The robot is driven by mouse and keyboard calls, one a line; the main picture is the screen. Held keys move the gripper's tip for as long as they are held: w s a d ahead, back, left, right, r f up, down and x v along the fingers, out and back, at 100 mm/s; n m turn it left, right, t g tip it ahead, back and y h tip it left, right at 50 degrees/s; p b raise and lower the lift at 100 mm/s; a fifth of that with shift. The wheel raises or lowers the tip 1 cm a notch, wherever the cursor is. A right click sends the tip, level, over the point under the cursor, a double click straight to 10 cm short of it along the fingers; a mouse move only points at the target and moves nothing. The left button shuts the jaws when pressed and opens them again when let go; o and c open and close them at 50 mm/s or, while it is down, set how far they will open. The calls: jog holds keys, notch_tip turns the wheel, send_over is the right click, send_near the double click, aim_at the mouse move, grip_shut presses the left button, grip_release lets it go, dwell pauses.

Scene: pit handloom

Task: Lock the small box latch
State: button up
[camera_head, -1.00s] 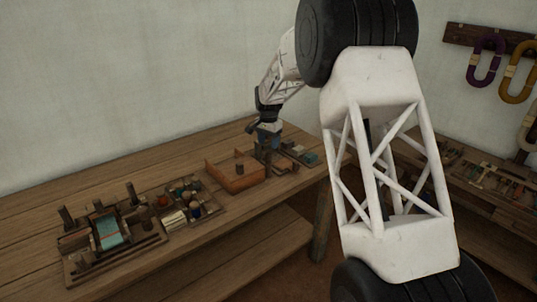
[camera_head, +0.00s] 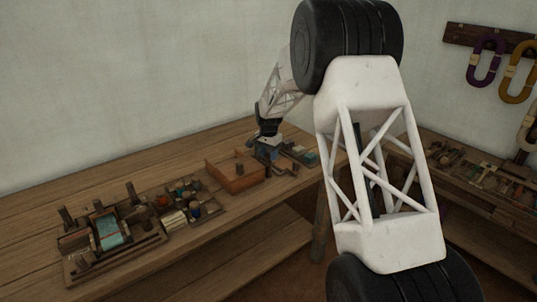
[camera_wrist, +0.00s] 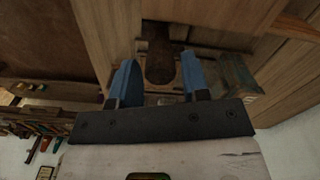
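In the wrist view, the two blue fingers of my gripper (camera_wrist: 159,82) are spread apart. A dark, rounded wooden peg (camera_wrist: 158,62) shows between them, with visible gaps on both sides. I cannot tell how deep the fingers reach around it, or whether this peg is the latch. My wrist hides part of the rack in the head view.
A tray of small coloured pieces (camera_head: 222,207) and a small loom-like frame (camera_head: 75,242) stand to the left on the wooden bench (camera_head: 40,200). A teal block (camera_head: 311,157) is close on the right. A tool-covered bench (camera_head: 490,180) stands farther right.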

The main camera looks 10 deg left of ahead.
jog(key=c, duration=0.6)
jog(key=shift+n, duration=0.4)
jog(key=n, duration=1.7)
